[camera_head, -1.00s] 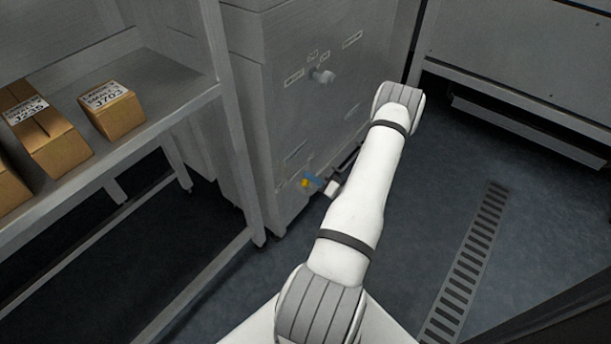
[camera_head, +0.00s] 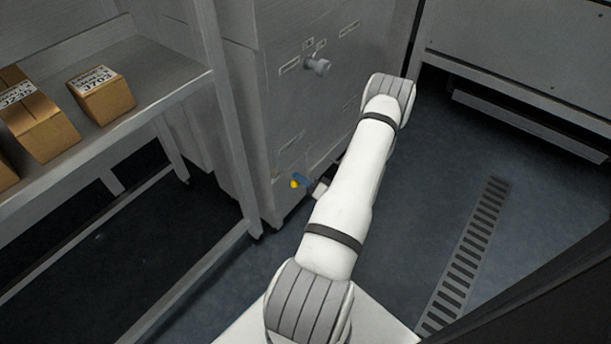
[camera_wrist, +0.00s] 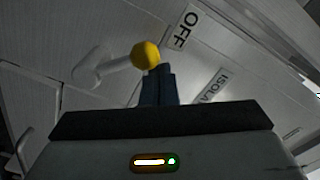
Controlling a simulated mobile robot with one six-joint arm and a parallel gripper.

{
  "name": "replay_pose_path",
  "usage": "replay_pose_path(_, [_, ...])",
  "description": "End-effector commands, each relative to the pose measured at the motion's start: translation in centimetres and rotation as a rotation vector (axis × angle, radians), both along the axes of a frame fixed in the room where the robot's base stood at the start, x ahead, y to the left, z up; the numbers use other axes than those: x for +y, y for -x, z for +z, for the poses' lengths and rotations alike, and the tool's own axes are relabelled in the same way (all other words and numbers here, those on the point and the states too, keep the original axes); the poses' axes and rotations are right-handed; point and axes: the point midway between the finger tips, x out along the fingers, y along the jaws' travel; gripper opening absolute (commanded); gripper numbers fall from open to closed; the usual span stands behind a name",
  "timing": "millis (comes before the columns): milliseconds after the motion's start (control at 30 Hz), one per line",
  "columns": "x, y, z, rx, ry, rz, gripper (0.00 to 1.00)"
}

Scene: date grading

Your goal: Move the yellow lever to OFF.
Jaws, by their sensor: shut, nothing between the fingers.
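The yellow lever's ball end (camera_wrist: 146,55) shows in the wrist view, with a pale shaft running left from it. It lies near the OFF label (camera_wrist: 183,27); a partly hidden ISOLA... label (camera_wrist: 212,88) is farther right. In the head view the yellow ball (camera_head: 294,184) is low on the grey cabinet front. My gripper's blue fingers (camera_head: 304,180) are right beside it. In the wrist view my gripper (camera_wrist: 158,72) is shut and empty, its fingertips at the ball's lower right edge. I cannot tell whether they touch.
The grey cabinet (camera_head: 290,110) carries a grey knob (camera_head: 317,66) above the lever. A shelf (camera_head: 150,95) with cardboard boxes (camera_head: 102,95) stands to the left. Open floor with a drain grate (camera_head: 465,255) lies to the right.

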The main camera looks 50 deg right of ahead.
Motion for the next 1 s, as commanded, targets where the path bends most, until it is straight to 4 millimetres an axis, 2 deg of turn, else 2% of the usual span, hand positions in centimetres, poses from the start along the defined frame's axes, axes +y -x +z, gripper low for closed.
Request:
replay_pose_path(500, [0.1, 0.0, 0.1, 0.004, -0.004, 0.002, 0.0])
replay_pose_path(633, [-0.5, -0.4, 1.4, 0.002, 0.0, 0.003, 0.0])
replay_pose_path(767, [-1.6, -1.1, 3.7, -0.001, 0.004, 0.003, 0.0])
replay_pose_path(1000, [-2.4, 4.3, 3.5, 0.001, -0.003, -0.008, 0.0])
